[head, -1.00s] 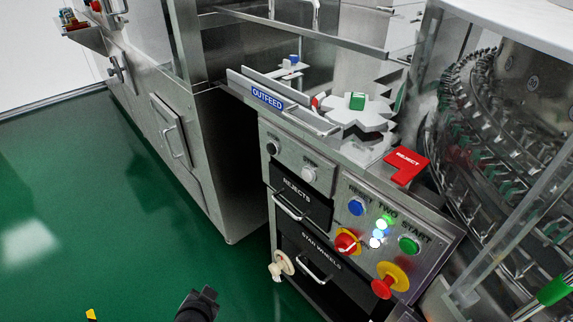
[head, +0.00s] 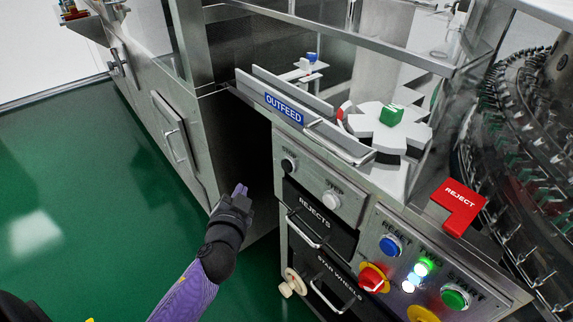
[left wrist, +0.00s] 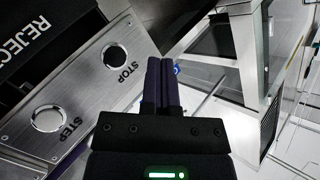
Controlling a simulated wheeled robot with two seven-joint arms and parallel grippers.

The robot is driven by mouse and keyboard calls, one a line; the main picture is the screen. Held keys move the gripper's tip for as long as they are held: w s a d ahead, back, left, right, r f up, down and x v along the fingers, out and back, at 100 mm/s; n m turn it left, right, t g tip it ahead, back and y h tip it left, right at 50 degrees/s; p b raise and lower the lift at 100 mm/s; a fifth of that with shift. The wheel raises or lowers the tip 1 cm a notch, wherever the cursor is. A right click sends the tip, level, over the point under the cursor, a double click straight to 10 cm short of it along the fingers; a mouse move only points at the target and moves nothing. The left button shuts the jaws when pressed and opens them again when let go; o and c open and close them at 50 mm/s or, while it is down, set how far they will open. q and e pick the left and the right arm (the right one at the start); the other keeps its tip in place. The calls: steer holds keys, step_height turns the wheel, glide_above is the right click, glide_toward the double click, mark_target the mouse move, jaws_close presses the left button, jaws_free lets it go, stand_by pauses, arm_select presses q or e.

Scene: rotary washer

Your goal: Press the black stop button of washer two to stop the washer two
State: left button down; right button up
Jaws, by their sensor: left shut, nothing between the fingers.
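The black stop button (head: 289,164) sits at the left end of a small metal panel above the rejects drawer. The white step button (head: 332,199) is to its right. My left gripper (head: 240,189) is shut and empty, left of the panel and apart from the button in the head view. Its fingers (left wrist: 159,66) point up the picture in the left wrist view, right of the stop button. My right gripper is not in view.
A lower control panel holds a blue reset button (head: 390,246), a green start button (head: 455,297) and a red knob on yellow (head: 372,278). The outfeed rail (head: 285,108) and drawer handles (head: 308,227) jut out. Green floor (head: 90,200) is clear at left.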

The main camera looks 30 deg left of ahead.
mark_target(286, 166)
arm_select(q)
steer(key=w+d+b, duration=0.2)
steer(key=w+d, duration=0.1)
steer(key=w, duration=0.5)
steer(key=shift+d, duration=0.2)
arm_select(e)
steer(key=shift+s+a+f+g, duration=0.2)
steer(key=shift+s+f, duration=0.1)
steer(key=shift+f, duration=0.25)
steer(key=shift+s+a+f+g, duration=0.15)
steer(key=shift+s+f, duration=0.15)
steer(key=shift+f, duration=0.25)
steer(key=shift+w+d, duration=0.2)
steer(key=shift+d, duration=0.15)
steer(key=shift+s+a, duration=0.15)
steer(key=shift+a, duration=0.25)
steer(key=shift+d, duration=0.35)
arm_select(q)
steer(key=shift+w, duration=0.15)
steer(key=shift+w+d+b, duration=0.15)
steer(key=shift+w+b, duration=0.15)
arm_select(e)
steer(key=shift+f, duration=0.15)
